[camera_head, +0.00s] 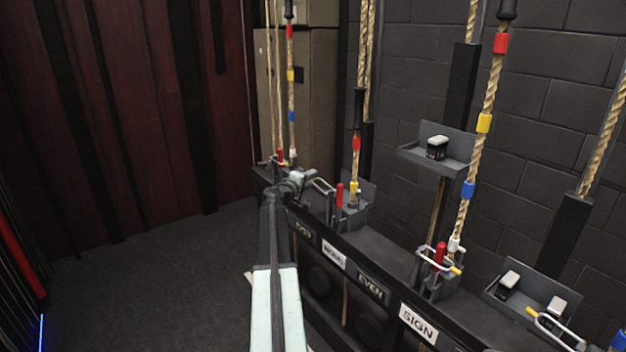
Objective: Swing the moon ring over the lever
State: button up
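A panel with the white MOON label (334,254) is on the front of the black rail. Above it, at the middle station, a red lever (340,195) stands upright. A pale metal ring (323,187) sits just left of this lever and looks apart from it, not around it. I take these as the moon lever and ring, but the label's match to the station is not certain. My gripper (297,178) is at the far end of my arm, close to the left of the ring. Its fingers are too small to tell open from shut or whether they touch the ring.
Another red lever (439,253) with a yellow-tipped ring stands nearer on the right, and one more (280,157) farther back. Ropes with coloured bands rise behind the rail. The floor (150,280) at left is clear.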

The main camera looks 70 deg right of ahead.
jog(key=shift+s+d+f, duration=0.1)
jog(key=shift+d+f, duration=0.05)
jog(key=shift+d, duration=0.9)
grip_shut()
jog(key=shift+a, duration=0.1)
dwell(0.4)
